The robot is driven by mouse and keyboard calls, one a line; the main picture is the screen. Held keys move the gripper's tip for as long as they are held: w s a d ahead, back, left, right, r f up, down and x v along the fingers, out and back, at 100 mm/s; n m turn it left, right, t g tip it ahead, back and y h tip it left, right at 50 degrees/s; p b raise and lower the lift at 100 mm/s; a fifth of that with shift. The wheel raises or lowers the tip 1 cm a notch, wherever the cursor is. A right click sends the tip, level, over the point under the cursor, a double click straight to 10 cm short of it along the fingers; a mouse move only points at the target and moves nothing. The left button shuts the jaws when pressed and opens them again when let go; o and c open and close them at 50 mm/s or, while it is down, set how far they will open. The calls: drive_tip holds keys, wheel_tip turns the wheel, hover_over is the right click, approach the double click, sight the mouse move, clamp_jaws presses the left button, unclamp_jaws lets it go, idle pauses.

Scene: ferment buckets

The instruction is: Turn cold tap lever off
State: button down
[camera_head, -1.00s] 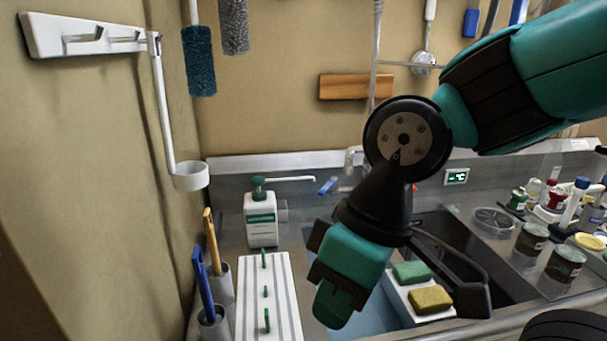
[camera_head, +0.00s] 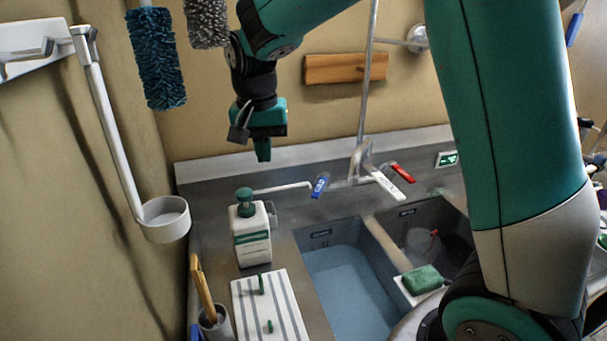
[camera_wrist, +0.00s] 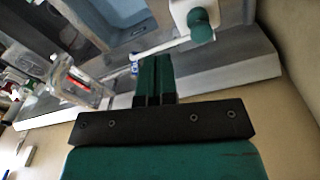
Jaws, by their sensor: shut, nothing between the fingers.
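The cold tap lever (camera_head: 320,185), blue, sits left of the tap body at the back of the sink and points forward. It also shows in the wrist view, small and partly hidden behind my fingers (camera_wrist: 134,66). The red lever (camera_head: 402,173) is on the other side of the tap, and the white spout (camera_head: 385,186) lies between them. My gripper (camera_head: 263,155) is shut and empty, pointing down above the back ledge, up and left of the blue lever and apart from it. In the wrist view my gripper (camera_wrist: 153,62) has its fingers together.
The left basin (camera_head: 345,275) holds bluish water. A green sponge (camera_head: 423,279) rests on the divider. A blue brush (camera_head: 155,60) hangs near my arm.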

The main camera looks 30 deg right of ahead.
drive_tip(key=w+d+f+m+g+h+p, duration=0.1)
drive_tip(key=w+d+f+m+h+p, duration=0.15)
drive_tip(key=w+d+m, duration=0.6)
drive_tip(key=m+g+b, duration=0.1)
drive_tip(key=m+g, duration=0.2)
drive_tip(key=m, duration=1.1)
approach(321, 185)
drive_tip(key=a+f, duration=0.1)
drive_tip(key=a, duration=0.3)
drive_tip(key=p+x, duration=0.2)
drive_tip(key=x, duration=0.5)
drive_tip(key=shift+s+y, duration=0.2)
drive_tip(key=shift+y, duration=0.15)
